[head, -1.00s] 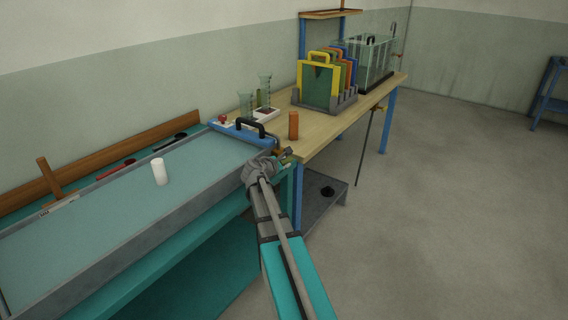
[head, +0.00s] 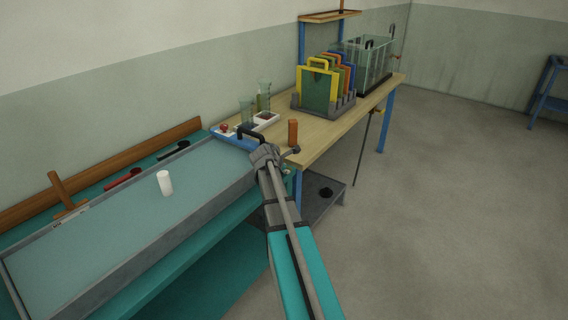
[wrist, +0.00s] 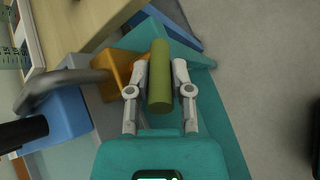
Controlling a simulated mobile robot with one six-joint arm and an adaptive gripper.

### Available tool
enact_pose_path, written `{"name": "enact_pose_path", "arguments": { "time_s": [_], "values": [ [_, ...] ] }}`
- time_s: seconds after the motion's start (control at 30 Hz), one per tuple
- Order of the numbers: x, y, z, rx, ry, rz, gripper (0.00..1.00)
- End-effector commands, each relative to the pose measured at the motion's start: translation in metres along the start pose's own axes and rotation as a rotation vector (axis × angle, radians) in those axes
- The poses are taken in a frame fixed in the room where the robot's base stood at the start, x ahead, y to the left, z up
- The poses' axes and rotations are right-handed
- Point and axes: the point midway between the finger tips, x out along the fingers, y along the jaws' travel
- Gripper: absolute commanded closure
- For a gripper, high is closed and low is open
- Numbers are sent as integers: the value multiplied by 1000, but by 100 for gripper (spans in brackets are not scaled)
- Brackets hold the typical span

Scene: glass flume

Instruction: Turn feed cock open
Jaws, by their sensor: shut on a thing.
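The feed cock shows in the wrist view as an orange-brown body (wrist: 120,75) beside an olive-green round handle (wrist: 160,78). My gripper (wrist: 159,78) has its two grey fingers on either side of this handle and is shut on it. In the head view my gripper (head: 265,155) is at the flume's right end, by the table's near corner. My gripper and wrist hide most of the cock there, so its turn angle cannot be told.
The blue end piece with a black handle (head: 251,134) is close to my gripper's left. An orange-brown cylinder (head: 293,132) stands on the wooden table (head: 330,124) just behind. A white cylinder (head: 164,183) stands on the flume (head: 120,215). The floor to the right is clear.

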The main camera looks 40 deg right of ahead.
Motion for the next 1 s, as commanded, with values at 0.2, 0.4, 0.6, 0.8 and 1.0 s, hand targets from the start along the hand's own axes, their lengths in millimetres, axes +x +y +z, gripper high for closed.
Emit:
{"name": "enact_pose_path", "arguments": {
  "time_s": [0.2,0.4,0.6,0.8,1.0],
  "values": [
    [-2,7,10,12,138,-95,100],
    [0,11,15,23,284,-193,100],
    [4,13,18,34,436,-293,100],
    [7,14,20,41,555,-372,100],
    [8,13,21,46,627,-419,100]
  ]
}}
